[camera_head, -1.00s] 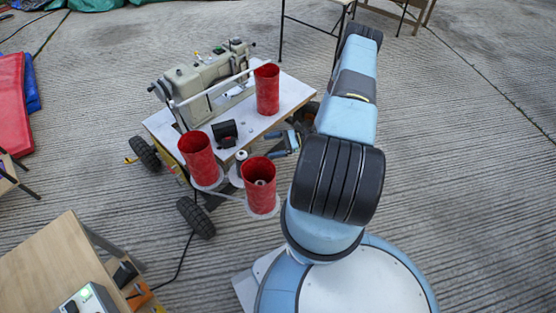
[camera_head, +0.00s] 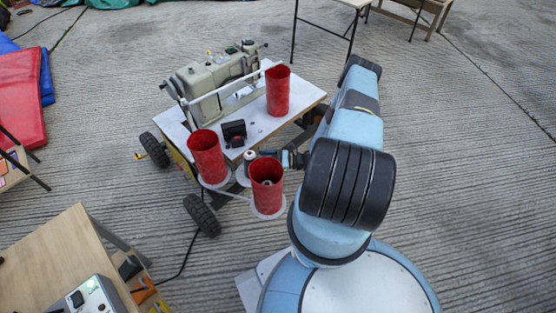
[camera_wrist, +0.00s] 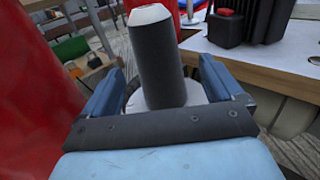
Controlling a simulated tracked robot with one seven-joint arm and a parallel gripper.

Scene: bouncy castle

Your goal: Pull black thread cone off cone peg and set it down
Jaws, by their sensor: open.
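The black thread cone (camera_wrist: 157,62) has a white top and stands upright above a pale round disc (camera_wrist: 165,103) in the wrist view. In the head view the cone (camera_head: 249,163) is small and partly hidden behind the front red cone. The peg inside it is hidden. My gripper (camera_wrist: 162,78) is open, with one blue finger on each side of the cone's lower part and visible gaps between. In the head view my gripper (camera_head: 272,155) reaches the cone from the right.
Red cones stand close by: one left (camera_head: 206,156), one in front (camera_head: 266,188), one at the back (camera_head: 278,92). A sewing machine (camera_head: 212,85) and a black box (camera_head: 233,130) sit on the white cart top (camera_head: 300,103). A wooden table (camera_head: 60,255) is at lower left.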

